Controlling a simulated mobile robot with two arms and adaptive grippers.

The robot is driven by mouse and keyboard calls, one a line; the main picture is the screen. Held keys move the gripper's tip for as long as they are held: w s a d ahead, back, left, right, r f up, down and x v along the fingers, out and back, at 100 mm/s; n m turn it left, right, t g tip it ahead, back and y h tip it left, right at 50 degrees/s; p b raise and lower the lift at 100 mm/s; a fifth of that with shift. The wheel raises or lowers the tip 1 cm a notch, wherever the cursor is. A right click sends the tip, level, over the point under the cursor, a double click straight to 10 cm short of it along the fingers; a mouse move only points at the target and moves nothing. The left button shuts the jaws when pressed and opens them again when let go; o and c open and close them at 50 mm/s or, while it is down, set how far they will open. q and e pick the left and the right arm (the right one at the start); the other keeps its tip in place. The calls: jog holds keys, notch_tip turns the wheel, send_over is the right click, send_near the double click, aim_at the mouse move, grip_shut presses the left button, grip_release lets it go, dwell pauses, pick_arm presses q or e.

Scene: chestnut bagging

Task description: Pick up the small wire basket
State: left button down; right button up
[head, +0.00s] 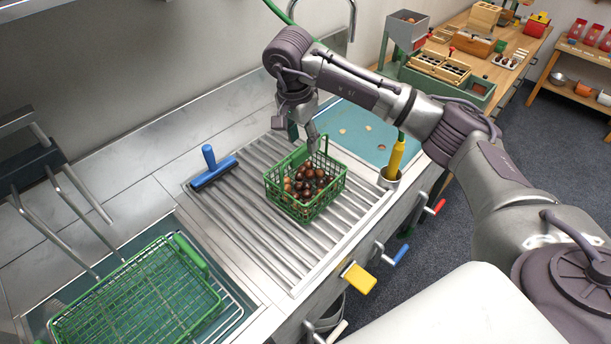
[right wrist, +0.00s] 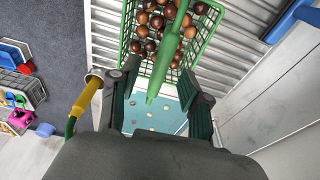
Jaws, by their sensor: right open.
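The small green wire basket (head: 322,209) stands upright on the ribbed steel drainboard and holds several brown chestnuts (head: 312,178). It also shows at the top of the right wrist view (right wrist: 127,28). My right gripper (head: 312,145) is at the basket's far rim, pointing down. In the right wrist view its two dark fingers (right wrist: 160,105) stand apart, on either side of the green handle (right wrist: 166,62). I cannot tell whether either finger touches the handle. My left gripper is not in view.
A larger green wire basket (head: 150,300) sits in the sink at lower left. A blue-handled squeegee (head: 213,170) lies left of the small basket. A yellow-handled tool (head: 396,157) stands in a cup at the right. A teal board (head: 357,137) lies behind.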

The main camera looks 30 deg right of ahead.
aim_at(305, 146)
jog(key=shift+w+d+f+p, duration=0.1)
jog(key=shift+d+f+p, duration=0.05)
jog(key=shift+f+p, duration=0.35)
jog(key=shift+d+f+p, duration=0.15)
jog(key=shift+f+p, duration=0.2)
jog(key=shift+f, duration=0.1)
jog(key=f, duration=0.2)
jog(key=f+p, duration=0.1)
jog(key=shift+w+d+f, duration=0.15)
jog(key=shift+w+d, duration=0.1)
jog(key=shift+d, duration=0.1)
jog(key=shift+f, duration=0.15)
jog(key=shift+c, duration=1.1)
jog(key=c, duration=0.5)
grip_shut()
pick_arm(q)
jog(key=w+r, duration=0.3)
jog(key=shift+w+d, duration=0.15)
